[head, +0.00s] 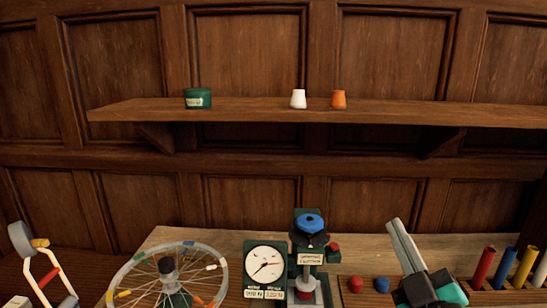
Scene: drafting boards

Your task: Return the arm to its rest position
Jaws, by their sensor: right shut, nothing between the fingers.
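My right gripper (397,226) is at the lower right, in front of the bench's back part. Its pale grey fingers are together and point up and slightly left, with nothing between them. Its black and teal body (432,288) is cut by the bottom edge of the picture. The rest of the right arm is out of view. The left gripper is not in view. No marked rest position shows.
A spoked wheel (112,285), a white dial gauge (266,263) and a blue-topped device (311,222) stand on the wooden bench (352,246). Red (481,267), yellow and blue cylinders stand at right. A wall shelf (250,112) holds several small pots. Air above the bench is clear.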

